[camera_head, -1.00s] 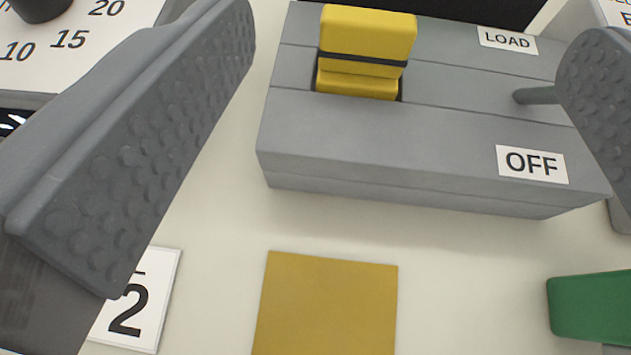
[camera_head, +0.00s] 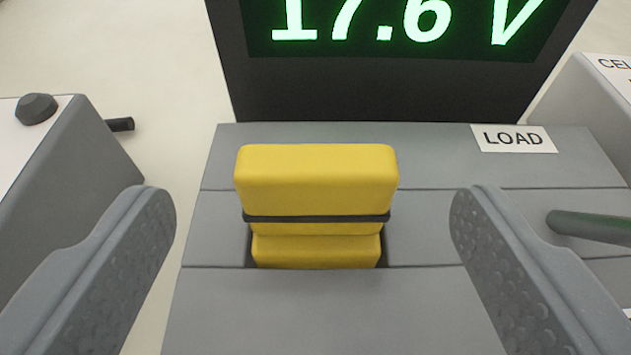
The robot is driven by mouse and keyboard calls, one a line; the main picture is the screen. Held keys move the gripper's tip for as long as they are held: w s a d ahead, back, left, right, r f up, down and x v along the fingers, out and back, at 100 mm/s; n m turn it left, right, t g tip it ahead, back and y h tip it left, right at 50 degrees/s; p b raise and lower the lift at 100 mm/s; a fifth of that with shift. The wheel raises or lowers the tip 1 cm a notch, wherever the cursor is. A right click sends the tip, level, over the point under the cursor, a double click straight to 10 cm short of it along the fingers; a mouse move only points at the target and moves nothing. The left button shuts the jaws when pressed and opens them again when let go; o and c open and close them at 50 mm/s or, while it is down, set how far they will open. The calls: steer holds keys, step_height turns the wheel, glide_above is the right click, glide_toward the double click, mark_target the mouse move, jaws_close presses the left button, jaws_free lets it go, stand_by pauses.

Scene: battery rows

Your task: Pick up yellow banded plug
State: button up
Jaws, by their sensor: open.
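The yellow plug (camera_head: 316,182) with a thin dark band around it stands upright in a slot of the grey block (camera_head: 320,310). It is in the middle of the view. My gripper (camera_head: 312,215) is open, with one grey finger to the left of the plug and one to the right. There are gaps between the plug and both fingers, and neither appears to touch it. The plug's lower end is hidden in the slot.
A dark display (camera_head: 400,60) reading 17.6 V stands behind the block. A LOAD label (camera_head: 513,138) and a dark lever (camera_head: 590,227) are to the right. A grey box with a knob (camera_head: 37,109) is at the left. Another labelled box (camera_head: 600,100) is at the far right.

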mark_target(318, 199)
steer(key=x, duration=0.4)
steer(key=shift+s+d+f+b, duration=0.1)
steer(key=shift+s+f+b, duration=0.05)
steer(key=shift+f+b, duration=0.2)
steer(key=shift+w, duration=0.6)
steer(key=c, duration=1.1)
